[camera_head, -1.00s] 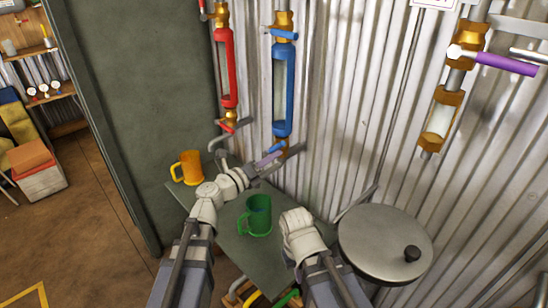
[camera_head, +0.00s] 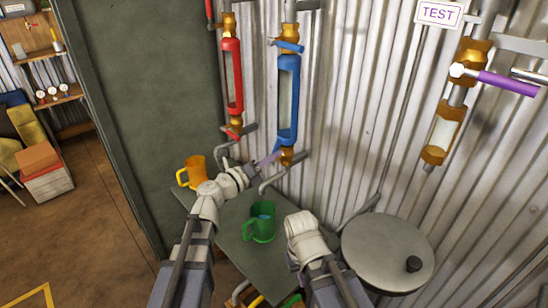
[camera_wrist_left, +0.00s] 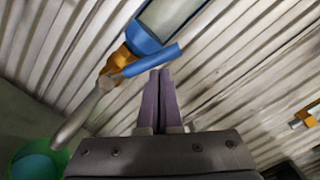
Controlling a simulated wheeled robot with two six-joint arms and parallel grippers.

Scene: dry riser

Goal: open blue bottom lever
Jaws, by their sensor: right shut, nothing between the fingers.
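The blue-framed sight glass (camera_head: 288,98) is mounted in front of the corrugated wall. A brass valve (camera_head: 287,157) sits at its bottom end. The blue bottom lever (camera_wrist_left: 152,61) shows in the left wrist view, sticking out to the right from the brass fitting (camera_wrist_left: 119,60). My left gripper (camera_head: 272,156) is beside this bottom valve. In the left wrist view its purple fingers (camera_wrist_left: 160,72) are together, empty, with tips just below the lever; I cannot tell whether they touch it. My right gripper (camera_head: 303,240) is low over the table, its fingers hidden behind the wrist.
A red sight glass (camera_head: 232,75) hangs left of the blue one. A green mug (camera_head: 262,222) and an orange mug (camera_head: 193,171) stand on the green table (camera_head: 233,240). A round grey lid (camera_head: 384,250) is at right. A purple lever (camera_head: 505,83) is at upper right.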

